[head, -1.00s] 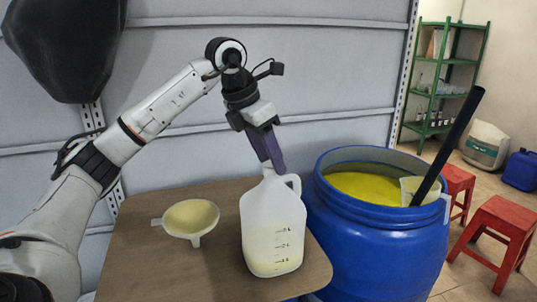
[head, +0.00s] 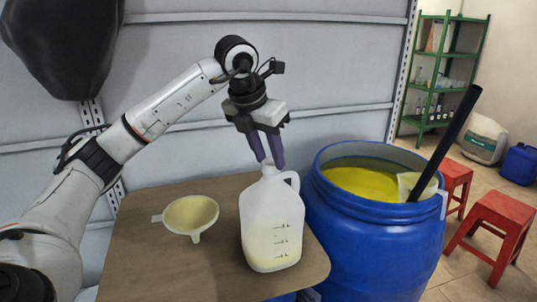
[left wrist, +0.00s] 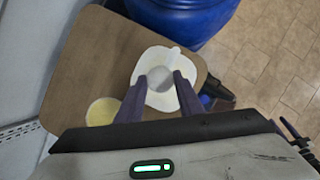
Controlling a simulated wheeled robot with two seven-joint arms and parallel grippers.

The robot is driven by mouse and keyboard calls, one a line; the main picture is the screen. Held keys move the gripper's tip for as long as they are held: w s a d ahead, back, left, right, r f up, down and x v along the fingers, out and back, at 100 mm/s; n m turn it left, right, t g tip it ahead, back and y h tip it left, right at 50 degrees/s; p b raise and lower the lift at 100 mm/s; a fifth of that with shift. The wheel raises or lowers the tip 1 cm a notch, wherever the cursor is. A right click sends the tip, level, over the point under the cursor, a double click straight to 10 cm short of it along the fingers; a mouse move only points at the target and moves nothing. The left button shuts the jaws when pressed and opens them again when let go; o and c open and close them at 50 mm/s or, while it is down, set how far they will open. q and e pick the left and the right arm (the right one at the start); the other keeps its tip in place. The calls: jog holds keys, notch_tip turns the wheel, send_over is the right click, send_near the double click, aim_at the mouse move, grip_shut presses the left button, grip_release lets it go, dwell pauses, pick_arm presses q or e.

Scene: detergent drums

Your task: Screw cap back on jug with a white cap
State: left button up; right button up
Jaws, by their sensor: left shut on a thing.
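The white translucent jug (head: 272,220) stands upright on the brown table, with pale yellow liquid in its lower part. My left gripper (head: 268,164) points down right over the jug's mouth, its purple fingers on either side of the white cap (head: 268,163). In the left wrist view the fingers (left wrist: 158,82) are shut on the round cap (left wrist: 159,75), above the jug (left wrist: 157,98). The cap is at the jug's neck; I cannot tell how far it is seated. My right gripper is out of view.
A cream funnel (head: 190,214) lies on the brown table (head: 140,262) left of the jug. A blue drum (head: 375,245) of yellow liquid, with a dark pole (head: 447,140) leaning in it, stands close on the right. Red stools (head: 492,232) are farther right.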

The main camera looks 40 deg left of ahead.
pick_arm(q)
jog(key=shift+f, duration=0.15)
jog(key=shift+a+m+h, duration=0.1)
jog(key=shift+m+h, duration=0.3)
jog(key=shift+m, duration=0.7)
jog(key=m+h, duration=0.1)
jog(key=m, duration=0.2)
jog(key=shift+a+f+m, duration=0.1)
jog(key=shift+m, duration=0.2)
jog(key=shift+g, duration=0.3)
jog(key=shift+m+h, duration=0.4)
jog(key=shift+m, duration=0.2)
jog(key=m, duration=0.2)
jog(key=m+g+h, duration=0.1)
jog(key=m, duration=0.1)
jog(key=shift+w+a+f+m, duration=0.1)
jog(key=shift+a+m, duration=0.05)
jog(key=shift+m, duration=0.15)
